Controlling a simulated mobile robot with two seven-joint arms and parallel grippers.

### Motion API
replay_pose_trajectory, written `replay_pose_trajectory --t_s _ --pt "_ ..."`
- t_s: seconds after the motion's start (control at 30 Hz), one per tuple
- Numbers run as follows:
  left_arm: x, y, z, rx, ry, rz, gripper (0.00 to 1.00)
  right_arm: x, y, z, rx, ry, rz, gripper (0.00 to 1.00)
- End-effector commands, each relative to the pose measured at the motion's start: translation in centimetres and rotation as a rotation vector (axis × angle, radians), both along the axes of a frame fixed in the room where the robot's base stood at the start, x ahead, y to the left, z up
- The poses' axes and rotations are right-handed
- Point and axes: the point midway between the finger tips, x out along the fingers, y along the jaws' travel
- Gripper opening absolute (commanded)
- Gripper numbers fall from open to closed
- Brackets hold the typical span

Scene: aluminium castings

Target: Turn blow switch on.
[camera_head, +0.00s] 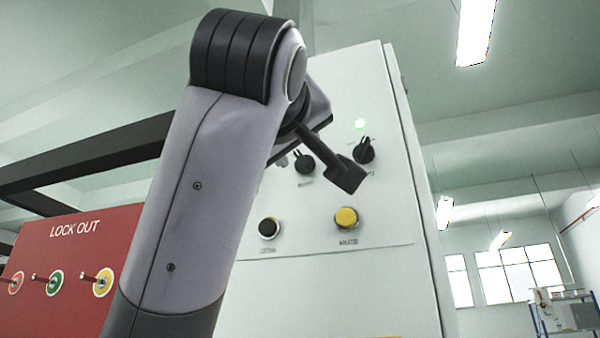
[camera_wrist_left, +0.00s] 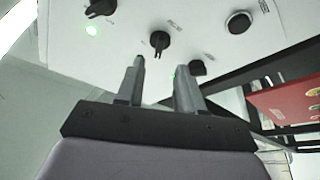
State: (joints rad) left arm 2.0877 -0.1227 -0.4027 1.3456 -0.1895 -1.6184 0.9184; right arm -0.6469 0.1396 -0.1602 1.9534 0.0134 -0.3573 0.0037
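A white control panel (camera_head: 330,275) carries black rotary switches. In the head view one switch (camera_head: 304,162) is left of my gripper and another switch (camera_head: 365,150) has a lit green lamp (camera_head: 360,124) above it. Their labels are too small to read, so I cannot tell which is the blow switch. My left gripper (camera_head: 345,176) is in front of the panel, its fingers apart and empty. In the left wrist view the gripper (camera_wrist_left: 160,66) points at the middle switch (camera_wrist_left: 160,41), which appears just past the fingertips. A third switch (camera_wrist_left: 198,68) is partly hidden by a finger. My right gripper is not in view.
Below the switches are a black button (camera_head: 269,228) and a yellow button (camera_head: 346,218). A red lock-out board (camera_head: 75,250) stands at the left, below a dark beam (camera_head: 90,152). Open room lies right of the panel, with a blue shelf (camera_head: 565,312) far off.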

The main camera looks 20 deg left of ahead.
Motion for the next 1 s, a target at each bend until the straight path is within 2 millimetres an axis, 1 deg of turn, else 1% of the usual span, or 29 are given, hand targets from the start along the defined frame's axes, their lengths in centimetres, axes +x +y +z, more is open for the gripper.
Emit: replay_pose_trajectory --t_s 0.17,0.3,0.5,0.63,0.83,0.87,0.9,0.93,0.97,1.0 --pt "2.1 0.4 0.9 0.000 0.005 0.003 0.37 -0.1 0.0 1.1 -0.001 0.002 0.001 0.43" --pt "4.2 0.8 1.7 0.000 0.005 0.003 0.37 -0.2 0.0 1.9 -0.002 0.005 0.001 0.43" --pt "6.2 1.1 2.3 0.000 0.004 0.003 0.37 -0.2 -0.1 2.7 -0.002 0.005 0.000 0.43" --pt "6.6 1.2 2.3 0.000 0.003 0.001 0.37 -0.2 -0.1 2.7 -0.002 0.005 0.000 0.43" --pt "6.6 1.2 2.2 0.001 0.002 0.001 0.37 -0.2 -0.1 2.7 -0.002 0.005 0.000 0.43" --pt "6.6 1.2 2.2 0.001 0.002 0.001 0.27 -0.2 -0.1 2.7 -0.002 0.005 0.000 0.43" --pt "6.6 1.2 2.2 0.001 0.002 0.001 0.14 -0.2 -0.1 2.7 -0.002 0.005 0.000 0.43" --pt "6.5 1.2 2.2 0.001 0.002 0.001 0.05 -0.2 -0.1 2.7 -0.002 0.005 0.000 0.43" --pt "6.5 1.2 2.2 0.001 0.002 0.001 0.00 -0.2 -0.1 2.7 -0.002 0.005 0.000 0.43" --pt "6.5 1.2 2.2 0.000 0.002 0.001 0.00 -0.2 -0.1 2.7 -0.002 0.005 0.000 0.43"
